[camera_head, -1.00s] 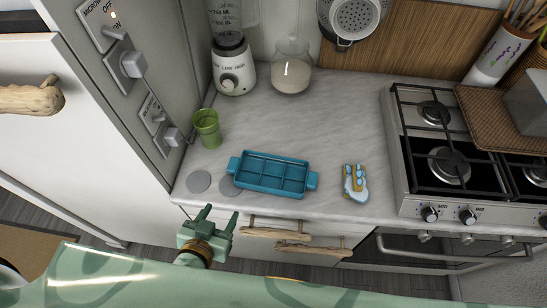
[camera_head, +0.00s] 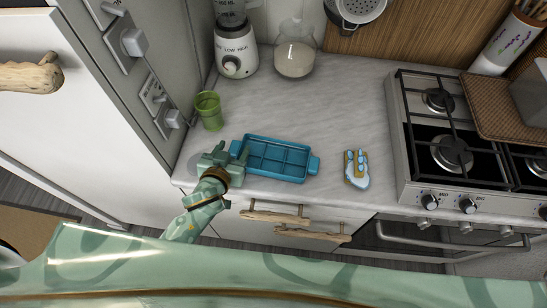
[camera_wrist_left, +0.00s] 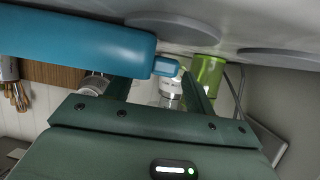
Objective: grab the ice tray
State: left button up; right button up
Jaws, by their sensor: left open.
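The blue ice tray (camera_head: 277,159) lies on the counter, with several square compartments and a tab handle at each end. My left gripper (camera_head: 229,152) is open beside the tray's left end and hides most of the left handle in the head view. In the left wrist view the tray (camera_wrist_left: 75,40) fills the upper left, and its handle (camera_wrist_left: 165,67) shows between the two open fingers of the gripper (camera_wrist_left: 160,88). I cannot tell whether a finger touches it. My right gripper is not in view.
A green cup (camera_head: 209,111) stands behind the gripper. A blender (camera_head: 236,50) and a glass jar (camera_head: 295,50) stand at the back. The counter (camera_head: 330,105) behind the tray is clear.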

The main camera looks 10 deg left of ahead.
pick_arm(q)
jog(key=shift+x, duration=1.1)
jog(key=c, duration=1.1)
jog(key=shift+o, duration=0.2)
jog(key=shift+s, duration=0.1)
